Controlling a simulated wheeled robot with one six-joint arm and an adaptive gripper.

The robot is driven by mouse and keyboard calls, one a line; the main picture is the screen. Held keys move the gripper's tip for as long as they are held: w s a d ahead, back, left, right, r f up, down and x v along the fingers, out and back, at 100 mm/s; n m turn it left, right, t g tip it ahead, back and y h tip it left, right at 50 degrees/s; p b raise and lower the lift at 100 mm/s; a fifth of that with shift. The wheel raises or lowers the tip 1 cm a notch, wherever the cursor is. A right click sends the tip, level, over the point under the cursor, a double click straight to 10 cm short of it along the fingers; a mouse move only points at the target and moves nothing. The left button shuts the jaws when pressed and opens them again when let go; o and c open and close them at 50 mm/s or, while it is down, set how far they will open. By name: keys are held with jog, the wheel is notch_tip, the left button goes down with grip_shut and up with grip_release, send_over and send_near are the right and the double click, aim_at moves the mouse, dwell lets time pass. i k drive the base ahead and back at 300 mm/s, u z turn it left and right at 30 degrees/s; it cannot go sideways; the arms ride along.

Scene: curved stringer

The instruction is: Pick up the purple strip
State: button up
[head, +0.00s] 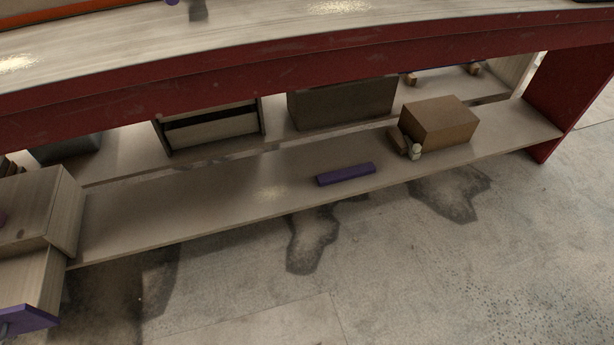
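The purple strip (346,174) is a short, dark purple bar. It lies flat on the lower wooden shelf (180,206), close to the shelf's front edge and slightly right of the picture's middle. Nothing touches it in the head view, and its top and front faces are in plain sight. My gripper does not show in this view.
A brown box (438,121) with small pieces beside it stands on the shelf to the right. A dark box (342,100) stands behind the strip. The red-edged worktop (300,70) overhangs the shelf. Wooden drawers (38,215) stand at the left. The floor in front is clear.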

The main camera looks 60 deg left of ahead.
aim_at(366, 169)
jog(key=u, duration=1.2)
jog(key=i, duration=0.1)
jog(key=u, duration=1.8)
